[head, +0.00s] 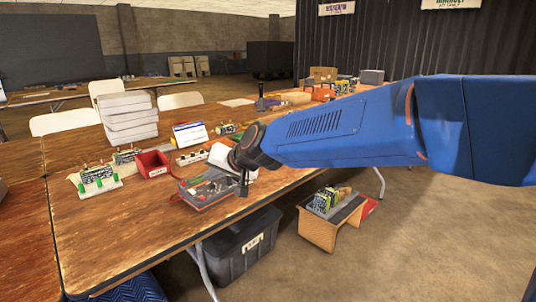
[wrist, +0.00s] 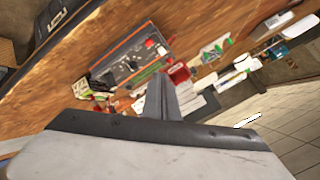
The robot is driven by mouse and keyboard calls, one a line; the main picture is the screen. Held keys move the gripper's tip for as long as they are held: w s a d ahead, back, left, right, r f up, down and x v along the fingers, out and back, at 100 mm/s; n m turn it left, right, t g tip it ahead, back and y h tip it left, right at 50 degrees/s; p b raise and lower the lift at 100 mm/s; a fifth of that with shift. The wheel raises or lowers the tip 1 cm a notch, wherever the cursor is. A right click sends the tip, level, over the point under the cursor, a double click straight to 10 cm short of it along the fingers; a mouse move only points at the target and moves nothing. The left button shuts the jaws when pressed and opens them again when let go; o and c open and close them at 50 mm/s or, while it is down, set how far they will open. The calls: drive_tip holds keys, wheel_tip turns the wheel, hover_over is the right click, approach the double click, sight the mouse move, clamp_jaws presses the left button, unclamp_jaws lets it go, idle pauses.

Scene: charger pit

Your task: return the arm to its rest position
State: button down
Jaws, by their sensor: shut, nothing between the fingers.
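My blue arm (head: 340,130) reaches in from the right in the head view, over the near right part of the wooden table (head: 130,235). My gripper (head: 244,185) points down at its end, above the right part of a grey and red tray (head: 208,196). In the wrist view my gripper (wrist: 162,98) shows as two dark fingers pressed together, with nothing between them. The tray (wrist: 128,58) lies beyond the fingers there. I cannot tell the exact height of the fingertips above it.
A red bin (head: 152,164), a stack of white boxes (head: 129,117) and small circuit assemblies (head: 96,178) stand on the table. A black tote (head: 240,245) is under its edge. A small wooden stand (head: 322,232) is on the floor to the right, with open floor beyond.

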drive_tip(key=s+d+f+h, duration=0.1)
drive_tip(key=s+d, duration=0.2)
drive_tip(key=d, duration=0.7)
drive_tip(key=s+d+h, duration=0.2)
drive_tip(key=s+d, duration=0.1)
drive_tip(key=d, duration=0.8)
drive_tip(key=s+d+f+h, duration=0.1)
drive_tip(key=s+d, duration=0.2)
drive_tip(key=d, duration=0.7)
drive_tip(key=s+d+f+m+g+h, duration=0.1)
drive_tip(key=s+d+f, duration=0.4)
drive_tip(key=s+d, duration=0.5)
drive_tip(key=s+d+f+m+h, duration=0.1)
drive_tip(key=s+d+f+h, duration=0.3)
drive_tip(key=s+d, duration=0.5)
drive_tip(key=shift+s+d+f+g, duration=0.35)
drive_tip(key=shift+d+f+g, duration=0.1)
drive_tip(key=shift+d, duration=0.55)
